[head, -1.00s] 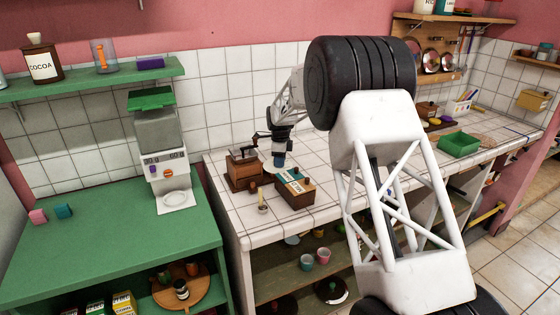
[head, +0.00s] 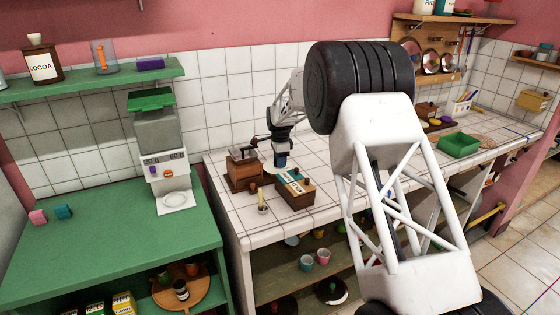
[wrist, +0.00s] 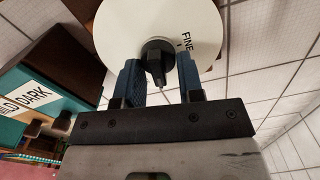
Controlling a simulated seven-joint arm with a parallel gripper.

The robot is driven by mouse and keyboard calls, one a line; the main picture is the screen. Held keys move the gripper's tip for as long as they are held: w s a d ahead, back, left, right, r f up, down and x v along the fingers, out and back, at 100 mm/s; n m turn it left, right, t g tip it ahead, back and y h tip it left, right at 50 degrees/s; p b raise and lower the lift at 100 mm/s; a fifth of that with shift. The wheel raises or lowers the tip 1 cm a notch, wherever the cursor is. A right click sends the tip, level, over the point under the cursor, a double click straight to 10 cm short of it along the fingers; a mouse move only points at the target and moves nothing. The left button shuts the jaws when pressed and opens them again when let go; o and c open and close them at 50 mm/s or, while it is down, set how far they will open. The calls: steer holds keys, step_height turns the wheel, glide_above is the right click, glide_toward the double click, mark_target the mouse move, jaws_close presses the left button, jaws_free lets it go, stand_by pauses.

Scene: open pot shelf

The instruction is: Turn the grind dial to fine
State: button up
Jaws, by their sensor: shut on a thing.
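The grind dial is a pale round plate (wrist: 205,22) with a black knob (wrist: 157,60) at its middle, in the wrist view. The word FINE is printed on the plate to the right of the knob. The knob's narrow pointer part aims toward the bottom of the picture, away from FINE. My gripper (wrist: 160,75) has its blue fingers on both sides of the knob, shut on it. In the head view my gripper (head: 281,161) is beside the brown wooden grinder (head: 242,172), and it largely hides the dial.
A wooden box (head: 296,190) with a light and dark label stands close by on the tiled counter; its DARK label (wrist: 35,93) shows in the wrist view. A small brush-like item (head: 262,203) stands in front. A scale-fronted dispenser (head: 160,145) is on the green counter.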

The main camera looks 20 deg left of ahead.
steer(key=o, duration=0.9)
steer(key=shift+c, duration=0.2)
steer(key=shift+r, duration=0.1)
steer(key=shift+r, duration=3.8)
steer(key=shift+o, duration=0.2)
